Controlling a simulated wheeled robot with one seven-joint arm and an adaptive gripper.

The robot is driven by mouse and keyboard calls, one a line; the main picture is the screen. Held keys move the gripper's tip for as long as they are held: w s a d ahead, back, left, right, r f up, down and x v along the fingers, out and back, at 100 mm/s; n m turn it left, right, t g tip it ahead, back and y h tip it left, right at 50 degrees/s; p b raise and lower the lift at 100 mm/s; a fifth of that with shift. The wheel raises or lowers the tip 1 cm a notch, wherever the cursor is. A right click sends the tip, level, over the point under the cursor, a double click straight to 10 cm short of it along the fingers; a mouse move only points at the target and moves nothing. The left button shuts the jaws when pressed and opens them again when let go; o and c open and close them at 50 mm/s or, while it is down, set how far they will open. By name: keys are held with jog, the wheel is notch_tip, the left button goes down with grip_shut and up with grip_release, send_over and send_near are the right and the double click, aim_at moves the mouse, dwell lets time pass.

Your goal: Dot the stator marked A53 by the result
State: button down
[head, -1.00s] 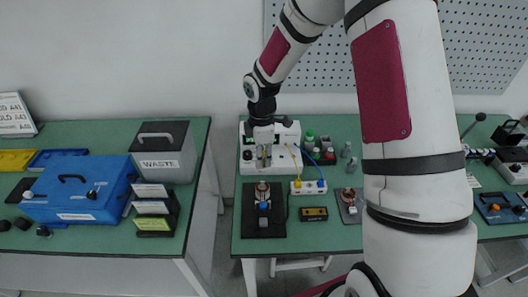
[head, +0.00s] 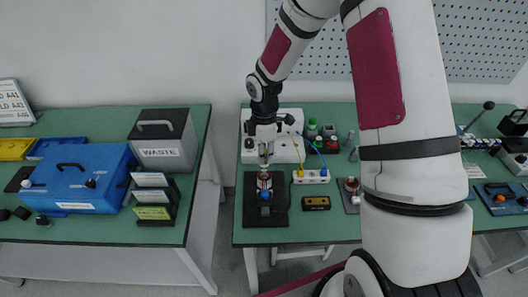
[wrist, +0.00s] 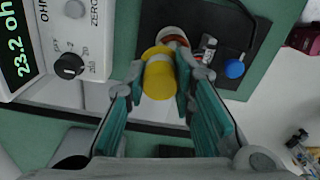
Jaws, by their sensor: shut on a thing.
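My gripper (wrist: 160,82) is shut on a yellow cylinder (wrist: 158,80) with a pale band; it shows end-on in the wrist view. In the head view my gripper (head: 264,158) is just above and behind a stator (head: 264,182) on a black mat (head: 252,216). The stator's pale and reddish ring (wrist: 174,36) shows just beyond the cylinder and is partly hidden by it; contact cannot be told. A second stator (head: 351,184) sits on a grey plate to the right. No A53 marking is readable. The meter (wrist: 20,45) reads 23.2 ohm.
Green-topped (head: 312,124) and red-topped (head: 331,143) containers stand right of the meter. A white terminal block (head: 311,176) with yellow and blue leads is beside the mat. The left table holds a blue box (head: 80,178), a waste bin (head: 163,143) and a labelled rack (head: 153,197).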

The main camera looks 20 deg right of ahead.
jog(key=shift+f, duration=0.65)
dwell(1.0)
jog(key=shift+r+p, duration=0.75)
jog(key=shift+r, duration=2.25)
